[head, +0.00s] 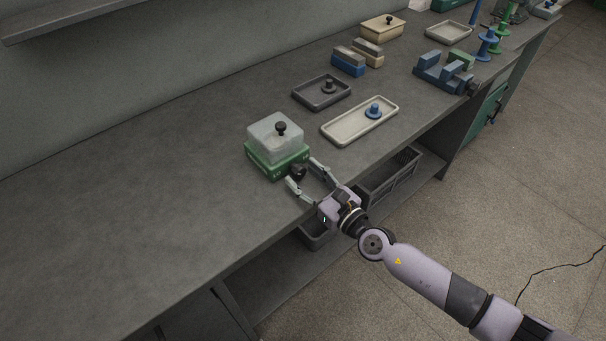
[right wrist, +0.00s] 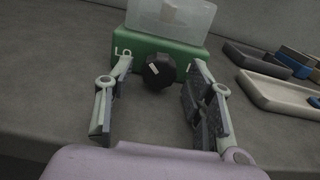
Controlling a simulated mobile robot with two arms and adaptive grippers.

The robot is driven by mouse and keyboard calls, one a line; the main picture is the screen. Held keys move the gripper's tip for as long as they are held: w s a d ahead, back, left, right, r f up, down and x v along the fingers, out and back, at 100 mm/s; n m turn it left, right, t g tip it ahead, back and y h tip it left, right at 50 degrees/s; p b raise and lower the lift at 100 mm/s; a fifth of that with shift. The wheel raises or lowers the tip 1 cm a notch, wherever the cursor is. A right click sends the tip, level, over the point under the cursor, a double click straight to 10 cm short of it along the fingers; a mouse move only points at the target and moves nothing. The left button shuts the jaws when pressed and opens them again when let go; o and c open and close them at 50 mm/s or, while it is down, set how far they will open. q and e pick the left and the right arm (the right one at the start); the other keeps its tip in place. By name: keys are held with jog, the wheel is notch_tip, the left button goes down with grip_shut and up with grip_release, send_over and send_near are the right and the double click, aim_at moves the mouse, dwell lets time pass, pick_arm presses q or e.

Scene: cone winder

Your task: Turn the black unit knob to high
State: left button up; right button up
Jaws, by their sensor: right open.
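A green unit (head: 277,164) with a clear cover and a small black top knob stands on the grey bench. A black round knob (head: 299,171) sits on its front face. In the right wrist view the black knob (right wrist: 159,71) has a white mark on its left part, towards the letters "LO" on the green unit (right wrist: 180,50). The label on the right side is hidden behind a finger. My right gripper (head: 302,173) is open, with one finger on each side of the knob, apparently apart from it. It also shows in the right wrist view (right wrist: 160,68). My left gripper is out of view.
A dark tray (head: 300,98) and a pale tray (head: 336,136) holding a blue spool-like part (head: 374,111) lie to the right of the unit. A blue vise-like fixture (head: 440,77) stands farther along. The bench to the left is clear. A crate (head: 391,180) sits on the shelf below.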

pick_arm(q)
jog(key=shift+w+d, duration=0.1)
pick_arm(e)
jog(key=v, duration=1.1)
jog(key=shift+c, duration=0.5)
